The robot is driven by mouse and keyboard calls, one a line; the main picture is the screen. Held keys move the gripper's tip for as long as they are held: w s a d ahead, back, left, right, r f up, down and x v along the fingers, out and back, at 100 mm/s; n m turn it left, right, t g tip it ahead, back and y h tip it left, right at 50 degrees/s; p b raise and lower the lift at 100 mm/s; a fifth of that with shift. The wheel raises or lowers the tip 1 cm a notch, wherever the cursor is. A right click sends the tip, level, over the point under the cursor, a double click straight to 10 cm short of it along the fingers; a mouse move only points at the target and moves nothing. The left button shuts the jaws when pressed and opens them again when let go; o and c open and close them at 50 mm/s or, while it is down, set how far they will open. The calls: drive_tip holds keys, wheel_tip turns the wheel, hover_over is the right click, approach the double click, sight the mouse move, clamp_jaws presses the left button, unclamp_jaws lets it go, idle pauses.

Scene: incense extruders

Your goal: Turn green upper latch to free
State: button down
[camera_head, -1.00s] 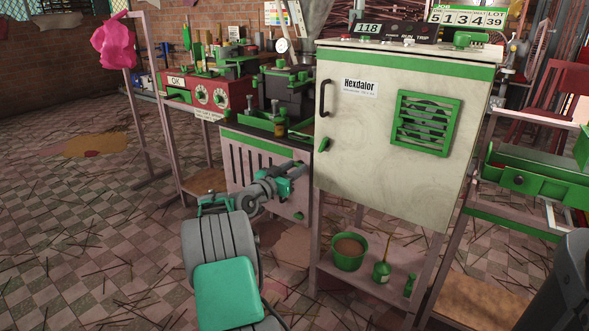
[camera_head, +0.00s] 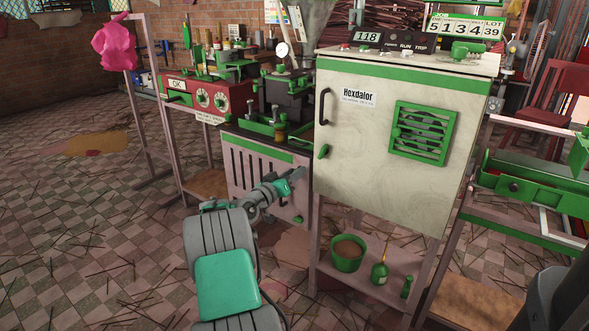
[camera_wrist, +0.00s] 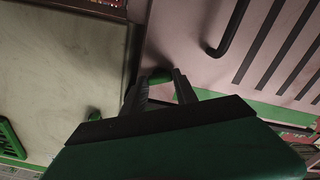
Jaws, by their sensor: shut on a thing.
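The slatted lower cabinet (camera_head: 238,165) has a pinkish door with dark vertical slots; its door (camera_wrist: 197,50) also shows in the wrist view. On it, the green upper latch (camera_wrist: 160,77) shows between the fingertips of my gripper (camera_wrist: 160,84). My gripper is shut on this latch, with one finger at each side. In the head view my gripper (camera_head: 298,175) reaches the door's upper right part, and the latch is hidden there. A lower green latch (camera_head: 298,219) sits below it. How far the upper latch is turned is hard to tell.
The cream Hexdalor cabinet (camera_head: 370,150) stands close on the right, with its own green latch (camera_head: 323,151) and black handle (camera_head: 324,106). A green pot (camera_head: 347,254) and an oil can (camera_head: 380,272) stand on the shelf below. A black door handle (camera_wrist: 233,30) is near my gripper.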

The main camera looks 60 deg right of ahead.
drive_tip(key=shift+n+p, duration=2.7)
drive_tip(key=shift+n, duration=1.5)
drive_tip(key=c, duration=1)
unclamp_jaws()
drive_tip(key=shift+o, duration=0.2)
drive_tip(key=shift+a, duration=0.1)
